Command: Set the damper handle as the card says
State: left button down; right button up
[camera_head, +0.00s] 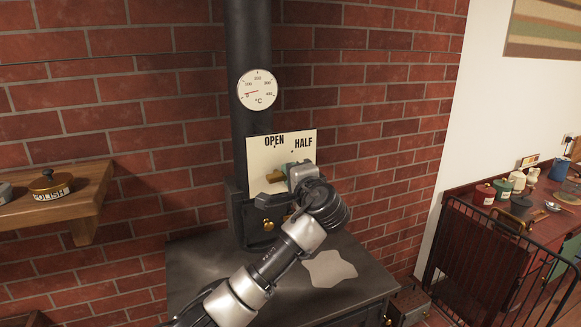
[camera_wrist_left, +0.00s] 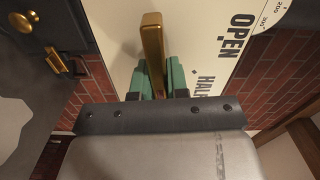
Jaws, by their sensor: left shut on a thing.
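A cream plate (camera_head: 258,152) on the black stovepipe is marked OPEN and HALF, each with a dot; its lower right part is hidden by my gripper. The brass damper handle (camera_head: 270,179) shows in front of this plate, left of and below the two words. It also shows in the left wrist view (camera_wrist_left: 153,50), standing out between green finger pads. My left gripper (camera_wrist_left: 157,80) is shut on the handle. In the head view my left gripper (camera_head: 282,174) covers part of it. I cannot make out an instruction card. My right gripper is not in view.
A round dial thermometer (camera_head: 257,89) sits on the pipe above the plate. The dark stove top (camera_head: 205,275) lies below, with a pale patch (camera_head: 329,269). A wooden shelf (camera_head: 70,205) with a polish tin (camera_head: 51,185) is at left. A black railing (camera_head: 480,262) stands at right.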

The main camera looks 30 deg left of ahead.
pick_arm(q)
jog(key=shift+f+m, duration=0.15)
jog(key=shift+m, duration=0.35)
jog(key=c, duration=1.1)
grip_release()
jog(key=shift+d, duration=0.1)
jog(key=shift+s+d+f, duration=0.15)
jog(key=shift+s+d, duration=0.15)
jog(key=b+v, duration=0.4)
jog(key=v, duration=0.6)
